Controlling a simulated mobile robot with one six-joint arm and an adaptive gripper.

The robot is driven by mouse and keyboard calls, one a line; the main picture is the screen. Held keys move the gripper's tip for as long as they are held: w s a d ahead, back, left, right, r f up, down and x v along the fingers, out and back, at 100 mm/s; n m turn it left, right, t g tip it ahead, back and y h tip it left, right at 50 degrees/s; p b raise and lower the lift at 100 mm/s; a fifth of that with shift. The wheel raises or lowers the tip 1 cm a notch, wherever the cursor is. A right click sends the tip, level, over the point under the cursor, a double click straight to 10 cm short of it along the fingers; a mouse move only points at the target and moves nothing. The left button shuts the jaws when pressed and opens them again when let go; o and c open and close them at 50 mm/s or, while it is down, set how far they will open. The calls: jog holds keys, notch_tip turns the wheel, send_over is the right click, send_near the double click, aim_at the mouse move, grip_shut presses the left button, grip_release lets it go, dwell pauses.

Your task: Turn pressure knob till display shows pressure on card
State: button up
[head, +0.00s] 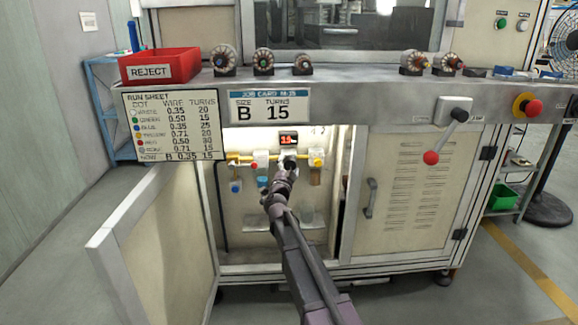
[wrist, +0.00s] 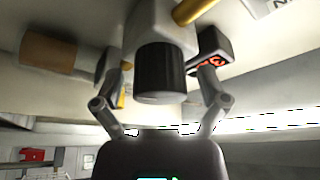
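The black pressure knob (head: 291,164) sits on the regulator inside the open cabinet bay, below a small display (head: 288,138) with red digits too small to read surely. In the wrist view the knob (wrist: 160,75) hangs down centrally from its pale regulator body, and part of the red display (wrist: 211,62) shows to its right. My gripper (wrist: 160,68) is open, one finger on each side of the knob with gaps visible. The job card (head: 269,106) reads size B, 15 turns. The run sheet (head: 173,125) lists wire and turns; I read no pressure value on either.
The open cabinet door (head: 160,245) stands left of my arm. Yellow pipe (head: 238,157) and other valve fittings (head: 316,165) flank the knob closely. A red reject bin (head: 160,66) and several wound armatures (head: 225,60) are on the bench above. A red-knobbed lever (head: 431,158) is right.

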jog(key=shift+n+b, duration=0.3)
jog(key=shift+n, duration=0.3)
jog(key=n+y, duration=0.1)
jog(key=n, duration=0.1)
jog(key=n+t+y+b, duration=0.1)
jog(key=n, duration=0.2)
jog(key=shift+d+f+t, duration=0.1)
jog(key=shift+t, duration=0.2)
jog(key=shift+n+t+y+b, duration=0.25)
jog(key=shift+n+y, duration=0.9)
jog(key=shift+n, duration=0.75)
jog(key=shift+n+t+y+b, duration=0.2)
jog(key=shift+n+y, duration=0.95)
jog(key=shift+n, duration=0.75)
jog(key=b+v, duration=0.6)
jog(key=v, duration=0.8)
jog(key=s+d+f+g+p, duration=0.2)
jog(key=s+f+g+p, duration=0.1)
jog(key=s+f+g, duration=0.2)
jog(key=s+d+f+n+g+y+p, duration=0.1)
jog(key=s+d+f+g+p, duration=0.1)
jog(key=s+f+g, duration=0.4)
jog(key=shift+d+f+g+p, duration=0.3)
jog(key=shift+f+g+p, duration=0.35)
jog(key=shift+f+g, duration=1.45)
jog(key=shift+f+t, duration=0.2)
jog(key=shift+t, duration=0.05)
